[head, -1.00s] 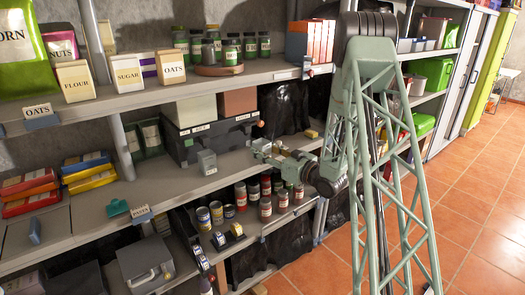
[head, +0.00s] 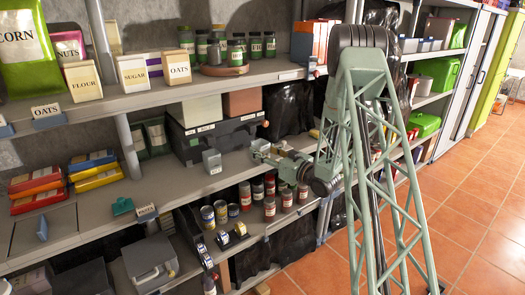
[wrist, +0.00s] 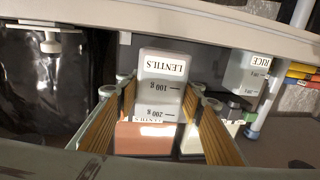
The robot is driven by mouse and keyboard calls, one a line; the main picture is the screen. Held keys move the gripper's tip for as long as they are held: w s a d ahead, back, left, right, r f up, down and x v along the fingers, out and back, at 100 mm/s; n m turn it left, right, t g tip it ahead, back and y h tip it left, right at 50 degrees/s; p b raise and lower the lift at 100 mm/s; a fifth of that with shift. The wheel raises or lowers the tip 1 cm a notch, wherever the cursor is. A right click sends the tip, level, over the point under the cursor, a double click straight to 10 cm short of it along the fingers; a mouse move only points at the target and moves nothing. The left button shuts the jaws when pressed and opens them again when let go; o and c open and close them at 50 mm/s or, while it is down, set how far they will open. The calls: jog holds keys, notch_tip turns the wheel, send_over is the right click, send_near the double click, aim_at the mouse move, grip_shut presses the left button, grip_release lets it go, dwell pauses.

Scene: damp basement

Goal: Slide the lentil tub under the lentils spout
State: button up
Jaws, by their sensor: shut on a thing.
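In the wrist view, a pale tub labelled LENTILS (wrist: 161,66) with gram marks sits between the two fingers of my gripper (wrist: 160,110), which is shut on it. The print on it appears upside down. In the head view my gripper (head: 264,150) is low over the middle shelf, in front of the dark dispenser unit (head: 228,136). The tub cannot be made out clearly there. A brown hopper (head: 242,102) stands on the unit's right half. The lentils spout itself cannot be made out.
A small grey tub (head: 211,161) stands left of my gripper; a tub labelled RICE (wrist: 256,73) shows in the wrist view. A black plastic-covered thing (head: 290,105) is right of the unit. Cans (head: 270,208) stand on the shelf below.

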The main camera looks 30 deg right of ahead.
aim_at(267, 155)
jog(key=shift+w+a+f, duration=0.15)
jog(key=shift+w+f, duration=0.2)
jog(key=shift+w, duration=0.45)
jog(key=shift+d+b+x, duration=0.2)
jog(key=shift+b+x, duration=0.25)
jog(key=shift+x, duration=0.95)
jog(key=shift+d+b+x, duration=0.2)
jog(key=shift+b+x, duration=0.25)
jog(key=shift+x, duration=0.95)
jog(key=shift+w+f, duration=0.15)
jog(key=shift+f, duration=0.05)
jog(key=shift+f+b, duration=0.35)
jog(key=shift+b, duration=0.15)
jog(key=o, duration=1)
jog(key=shift+v, duration=6.05)
